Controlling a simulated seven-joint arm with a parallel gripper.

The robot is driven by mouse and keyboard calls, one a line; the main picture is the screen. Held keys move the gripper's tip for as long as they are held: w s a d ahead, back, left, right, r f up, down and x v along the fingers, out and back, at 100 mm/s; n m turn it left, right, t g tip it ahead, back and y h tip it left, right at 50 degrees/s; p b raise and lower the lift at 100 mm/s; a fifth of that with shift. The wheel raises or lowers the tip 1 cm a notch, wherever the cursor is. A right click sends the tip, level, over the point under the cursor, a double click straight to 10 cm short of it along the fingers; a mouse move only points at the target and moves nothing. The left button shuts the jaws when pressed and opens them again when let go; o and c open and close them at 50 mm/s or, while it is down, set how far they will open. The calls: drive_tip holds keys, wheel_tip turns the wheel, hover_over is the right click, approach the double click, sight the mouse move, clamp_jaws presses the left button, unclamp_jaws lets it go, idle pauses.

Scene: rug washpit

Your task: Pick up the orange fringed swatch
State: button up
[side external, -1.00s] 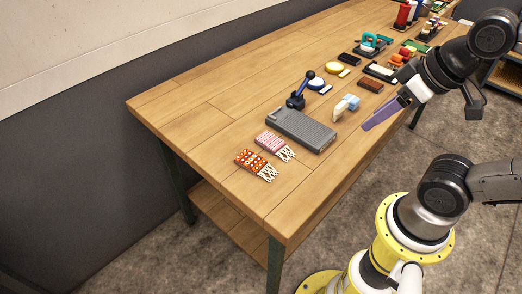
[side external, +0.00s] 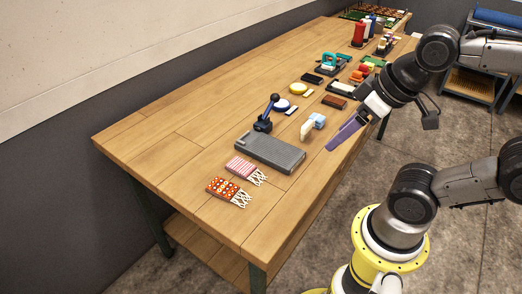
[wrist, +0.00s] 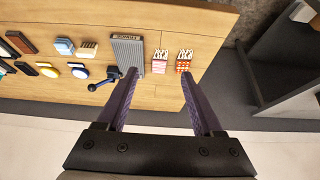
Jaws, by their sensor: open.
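The orange fringed swatch (side external: 228,191) lies flat near the table's front left corner in the side view, orange with white dots and a pale fringe on its right end. It also shows in the wrist view (wrist: 183,67), beyond the right finger. A pink striped fringed swatch (side external: 245,169) lies just beside it, also seen in the wrist view (wrist: 159,67). My gripper (side external: 333,147) is open and empty, up and to the right of both swatches, near the table's right edge. Its two purple fingers (wrist: 160,82) stand wide apart in the wrist view.
A grey ribbed slab (side external: 270,152) lies beside the pink swatch, with a blue-handled tool (side external: 264,122) behind it. Blue and cream blocks (side external: 313,124) and a brown brush (side external: 334,102) lie farther back. The wooden table (side external: 165,140) is bare along its left side.

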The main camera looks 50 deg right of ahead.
drive_tip(key=o, duration=0.4)
drive_tip(key=shift+o, duration=0.2)
wheel_tip(320, 180, up, 2)
drive_tip(key=w+r, duration=0.1)
drive_tip(key=w, duration=0.1)
drive_tip(key=n+g, duration=0.1)
drive_tip(key=g, duration=0.5)
hover_over(223, 186)
drive_tip(key=f, duration=1.8)
drive_tip(key=shift+a+f, duration=0.2)
drive_tip(key=shift+f, duration=0.2)
drive_tip(key=shift+d+f, duration=0.15)
drive_tip(key=shift+f, duration=2.9)
